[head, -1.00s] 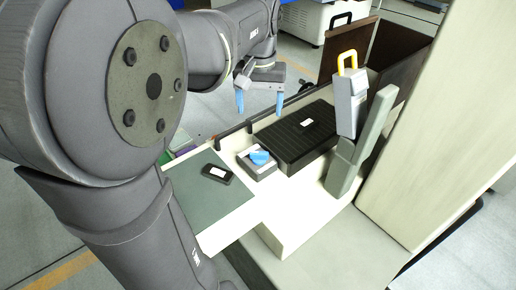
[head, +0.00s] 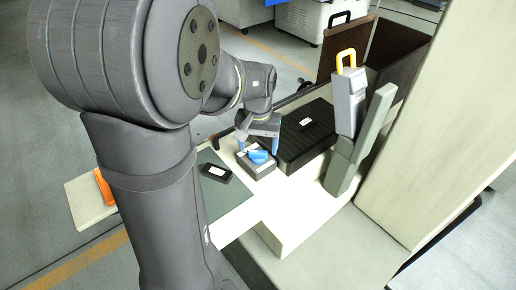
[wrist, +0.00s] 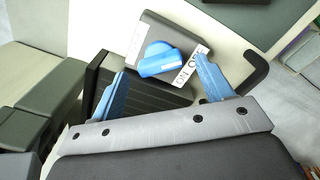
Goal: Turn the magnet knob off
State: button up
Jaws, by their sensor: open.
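The magnet knob (head: 258,156) is a blue knob on a small grey box (head: 264,170) with a white label. It also shows in the wrist view (wrist: 162,60), where lettering is seen on the label beside it. My gripper (head: 258,146) is open, with its blue fingers just above and around the knob in the head view. In the wrist view the fingertips (wrist: 160,68) stand apart, one on each side of the knob. I cannot tell whether either finger touches it.
A black ribbed block (head: 306,138) stands right beside the knob box. A grey upright post (head: 358,145) and a grey device with a yellow handle (head: 347,100) rise further right. A small dark device (head: 216,173) lies on the grey-green surface to the left.

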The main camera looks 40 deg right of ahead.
jog(key=shift+f, duration=0.95)
jog(key=shift+c, duration=0.2)
jog(key=c, duration=0.9)
jog(key=shift+n, duration=0.5)
jog(key=shift+c, duration=0.2)
jog(key=o, duration=1)
